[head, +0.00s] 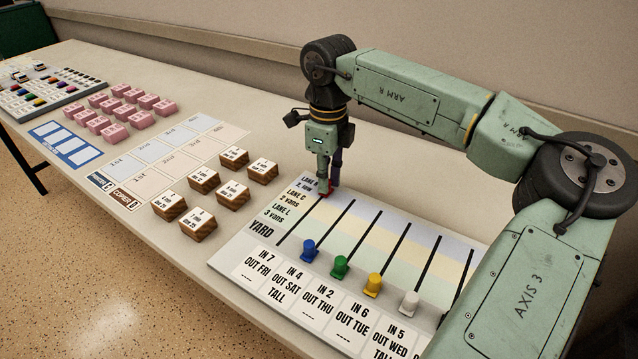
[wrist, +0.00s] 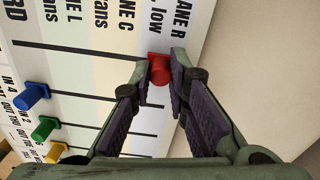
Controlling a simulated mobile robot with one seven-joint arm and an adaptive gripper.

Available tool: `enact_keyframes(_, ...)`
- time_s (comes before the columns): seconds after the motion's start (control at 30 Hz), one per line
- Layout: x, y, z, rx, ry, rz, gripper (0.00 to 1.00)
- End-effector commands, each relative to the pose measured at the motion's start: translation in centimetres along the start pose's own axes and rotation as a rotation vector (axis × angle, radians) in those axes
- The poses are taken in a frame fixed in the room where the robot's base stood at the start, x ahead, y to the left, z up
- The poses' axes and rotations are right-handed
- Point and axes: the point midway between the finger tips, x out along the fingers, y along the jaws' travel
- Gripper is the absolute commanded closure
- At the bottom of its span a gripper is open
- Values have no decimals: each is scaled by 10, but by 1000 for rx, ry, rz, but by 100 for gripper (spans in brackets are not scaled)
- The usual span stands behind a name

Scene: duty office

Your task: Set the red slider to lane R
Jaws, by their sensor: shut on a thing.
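The yard board (head: 240,262) lies on the table with black slots crossing its pale lane bands. The red slider (wrist: 159,68) sits at the far end of its slot, in the band beside the lane R label (wrist: 182,22). In the head view only a bit of the red slider (head: 327,194) shows under my gripper (head: 329,188). In the wrist view my gripper (wrist: 163,65) has its two fingertips on either side of the slider, shut on it. My gripper points down at the board.
Blue (head: 309,250), green (head: 340,266), yellow (head: 373,285) and white (head: 409,303) sliders stand at the near ends of their slots. Wooden blocks (head: 231,194), pink blocks (head: 112,129) and another board (head: 45,100) lie to the left. The wall (head: 240,60) is behind the table.

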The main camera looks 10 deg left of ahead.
Motion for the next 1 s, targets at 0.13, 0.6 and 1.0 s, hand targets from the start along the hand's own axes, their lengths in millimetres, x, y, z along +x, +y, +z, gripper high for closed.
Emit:
enact_keyframes(0.13, -2, -6, -1, 7, -2, -14, 100)
enact_keyframes(0.6, -2, -5, -1, 8, -3, -13, 65)
enact_keyframes(1.0, -7, -4, -1, 5, -2, -11, 64)
